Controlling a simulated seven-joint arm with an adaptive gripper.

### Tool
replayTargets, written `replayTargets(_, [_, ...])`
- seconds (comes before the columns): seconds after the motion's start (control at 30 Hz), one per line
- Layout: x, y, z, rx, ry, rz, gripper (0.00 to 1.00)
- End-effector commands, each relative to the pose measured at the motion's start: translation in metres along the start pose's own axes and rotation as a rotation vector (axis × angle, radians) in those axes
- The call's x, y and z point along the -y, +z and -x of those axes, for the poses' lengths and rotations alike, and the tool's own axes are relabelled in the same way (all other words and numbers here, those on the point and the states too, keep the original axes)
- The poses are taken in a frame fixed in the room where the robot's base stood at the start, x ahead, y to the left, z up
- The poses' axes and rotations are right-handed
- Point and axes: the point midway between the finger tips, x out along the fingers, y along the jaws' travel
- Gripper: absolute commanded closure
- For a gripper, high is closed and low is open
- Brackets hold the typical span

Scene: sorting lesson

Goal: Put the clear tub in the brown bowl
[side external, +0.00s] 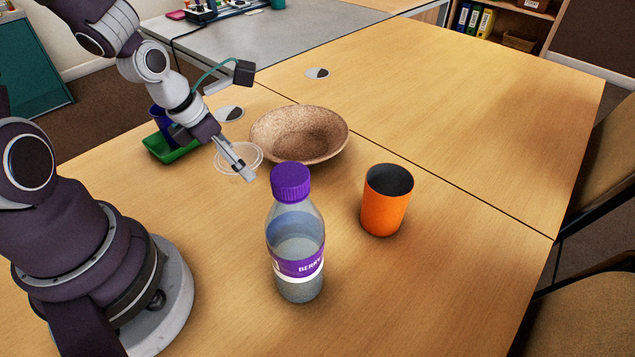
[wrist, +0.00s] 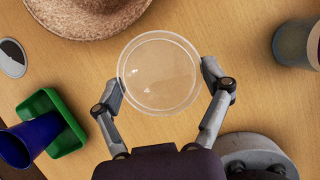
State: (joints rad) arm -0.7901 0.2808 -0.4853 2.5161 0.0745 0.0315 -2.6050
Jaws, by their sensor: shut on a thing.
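The clear tub (wrist: 159,75) is a round, see-through container. In the wrist view it sits between my two fingers. In the side view the tub (side external: 239,157) shows at my fingertips, just left of the bowl. My gripper (side external: 238,172) is shut on the tub; it also shows in the wrist view (wrist: 163,82). The brown bowl (side external: 301,131) is wide and speckled and stands on the table. Its near rim also shows at the top left of the wrist view (wrist: 88,22). I cannot tell whether the tub touches the table.
A purple-capped bottle (side external: 296,245) and an orange cup (side external: 385,200) stand in front of the bowl. A green tray (side external: 172,150) with a blue cup (side external: 161,124) is to the left. The table's right side (side external: 480,130) is clear.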

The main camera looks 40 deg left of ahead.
Motion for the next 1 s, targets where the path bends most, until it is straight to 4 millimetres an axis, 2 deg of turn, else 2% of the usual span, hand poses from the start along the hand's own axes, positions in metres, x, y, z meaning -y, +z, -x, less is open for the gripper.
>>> replayTargets(0.07, [-0.005, 0.005, -0.004, 0.002, 0.003, 0.010, 0.34])
replayTargets(0.2, [-0.015, 0.031, -0.018, 0.003, 0.001, 0.010, 0.34])
replayTargets(0.8, [-0.051, 0.112, -0.063, -0.001, 0.002, 0.010, 0.34])
replayTargets(1.0, [-0.058, 0.128, -0.072, -0.001, 0.004, 0.010, 0.34])
